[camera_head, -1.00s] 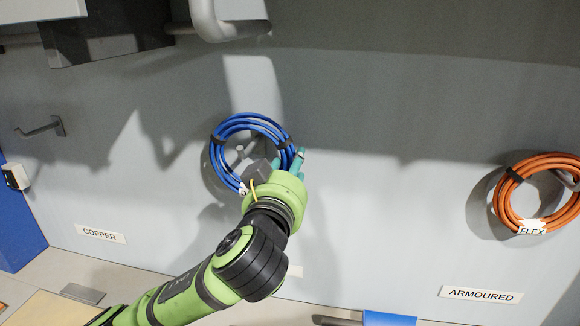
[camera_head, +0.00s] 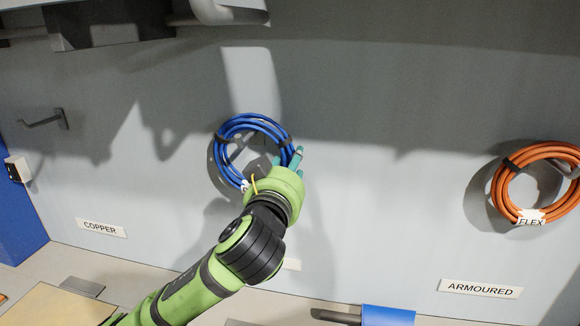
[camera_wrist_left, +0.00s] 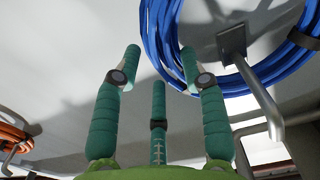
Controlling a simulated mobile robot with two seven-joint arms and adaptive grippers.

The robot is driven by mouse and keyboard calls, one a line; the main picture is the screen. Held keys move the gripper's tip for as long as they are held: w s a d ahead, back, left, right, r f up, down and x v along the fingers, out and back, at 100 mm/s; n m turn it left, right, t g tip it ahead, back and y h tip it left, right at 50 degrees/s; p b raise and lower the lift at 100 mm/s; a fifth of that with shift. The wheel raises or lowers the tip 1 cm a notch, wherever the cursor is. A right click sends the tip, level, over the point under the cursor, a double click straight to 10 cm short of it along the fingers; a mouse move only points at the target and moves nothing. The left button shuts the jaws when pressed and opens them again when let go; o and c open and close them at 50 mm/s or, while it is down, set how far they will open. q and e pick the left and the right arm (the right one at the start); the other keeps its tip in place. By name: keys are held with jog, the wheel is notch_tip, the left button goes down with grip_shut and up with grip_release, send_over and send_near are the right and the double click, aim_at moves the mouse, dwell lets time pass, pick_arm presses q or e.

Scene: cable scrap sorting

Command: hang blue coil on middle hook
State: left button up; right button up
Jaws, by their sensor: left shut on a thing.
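The blue coil (camera_head: 222,142) is against the grey wall, its ring facing me, with dark ties and a white tag at its lower edge. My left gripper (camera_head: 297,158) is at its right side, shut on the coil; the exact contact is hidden. In the left wrist view the gripper fingers (camera_wrist_left: 158,62) reach to the coil's strands (camera_wrist_left: 160,25). The middle hook (camera_wrist_left: 262,100) shows there: its wall plate is inside the ring and its rod crosses in front of the strands. In the head view this hook is hard to make out. My right gripper is not in view.
An empty hook (camera_head: 48,118) is at the left, above the COPPER label (camera_head: 101,227). An orange coil tagged FLEX (camera_head: 503,190) hangs at the right, above the ARMOURED label (camera_head: 480,289). A blue object (camera_head: 388,315) lies at the front edge. Wall between the coils is clear.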

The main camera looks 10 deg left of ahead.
pick_arm(q)
jog(key=o, duration=1.3)
